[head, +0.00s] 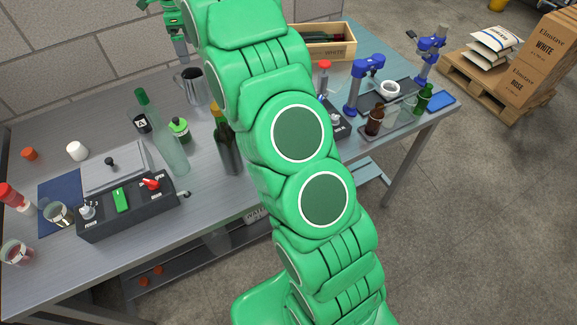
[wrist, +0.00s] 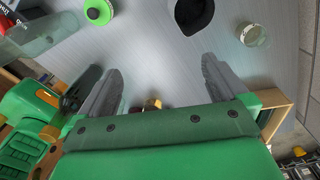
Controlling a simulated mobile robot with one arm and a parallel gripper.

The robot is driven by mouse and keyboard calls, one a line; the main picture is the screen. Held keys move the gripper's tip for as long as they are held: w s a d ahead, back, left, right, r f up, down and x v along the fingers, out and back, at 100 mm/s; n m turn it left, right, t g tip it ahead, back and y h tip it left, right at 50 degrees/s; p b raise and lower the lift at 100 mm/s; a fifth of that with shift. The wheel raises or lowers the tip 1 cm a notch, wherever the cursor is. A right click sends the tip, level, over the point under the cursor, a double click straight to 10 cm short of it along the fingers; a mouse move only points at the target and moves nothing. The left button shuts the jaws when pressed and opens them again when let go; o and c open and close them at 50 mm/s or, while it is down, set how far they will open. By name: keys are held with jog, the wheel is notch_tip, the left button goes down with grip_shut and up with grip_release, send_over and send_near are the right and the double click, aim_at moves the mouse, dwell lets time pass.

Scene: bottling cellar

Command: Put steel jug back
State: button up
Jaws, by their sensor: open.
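The steel jug (head: 194,90) stands upright on the grey bench (head: 225,190) near the back wall, left of my arm. In the wrist view the jug (wrist: 193,14) shows from above as a dark round mouth at the top edge, beyond the fingertips. My gripper (wrist: 161,68) is open, with nothing between its two grey fingers. In the head view my gripper (head: 180,50) hangs above and behind the jug, apart from it. My arm hides part of the bench to the right of the jug.
A black control box (head: 128,212) sits at front left. A wooden crate (head: 328,43) and blue bottling stands (head: 364,80) are to the right.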

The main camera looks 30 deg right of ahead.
jog(key=s+r+n, duration=0.3)
jog(key=s+n, duration=0.1)
jog(key=s, duration=0.5)
jog(key=s+d+r+n, duration=0.15)
jog(key=s+n, duration=0.25)
jog(key=s, duration=0.5)
jog(key=s+r+n, duration=0.3)
jog(key=s+n, duration=0.1)
jog(key=s, duration=0.4)
jog(key=s+f+n, duration=0.1)
jog(key=s+n, duration=0.2)
jog(key=s, duration=0.6)
jog(key=s+f+n+g, duration=0.1)
jog(key=s+n, duration=0.3)
jog(key=s, duration=0.6)
jog(key=s+d+f+n, duration=0.1)
jog(key=s+f+n, duration=0.2)
jog(key=s, duration=0.6)
jog(key=shift+s+f+n+g, duration=0.2)
jog(key=shift+s+n+g, duration=0.1)
jog(key=shift+s+n, duration=0.1)
